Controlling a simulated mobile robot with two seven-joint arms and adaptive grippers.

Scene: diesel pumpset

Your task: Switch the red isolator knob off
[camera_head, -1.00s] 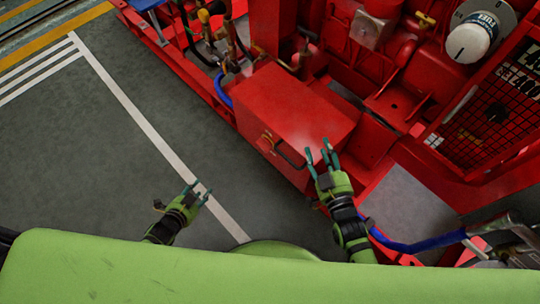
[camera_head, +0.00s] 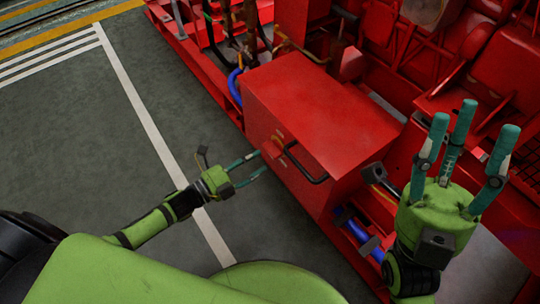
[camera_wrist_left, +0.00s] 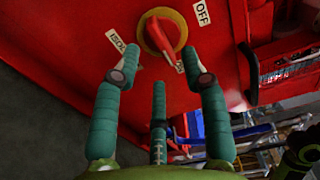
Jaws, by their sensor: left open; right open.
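The red isolator knob (camera_wrist_left: 160,38) sits on a yellow round plate on the red box face in the left wrist view. Its handle slants down toward a small, partly hidden label at its lower right. The OFF label (camera_wrist_left: 203,13) is at its upper right. In the head view the knob (camera_head: 272,149) is small, on the front of the red box (camera_head: 318,105). My left gripper (camera_head: 260,163) is open and empty close in front of it, with fingers either side of and below the knob in the wrist view. My right gripper (camera_head: 463,135) is open and empty, fingers up.
A black handle (camera_head: 305,168) projects from the box face right of the knob. Red pumpset frame and machinery (camera_head: 470,60) fill the back and right. A blue hose (camera_head: 236,85) runs beside the box. Grey floor (camera_head: 90,130) at the left is clear.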

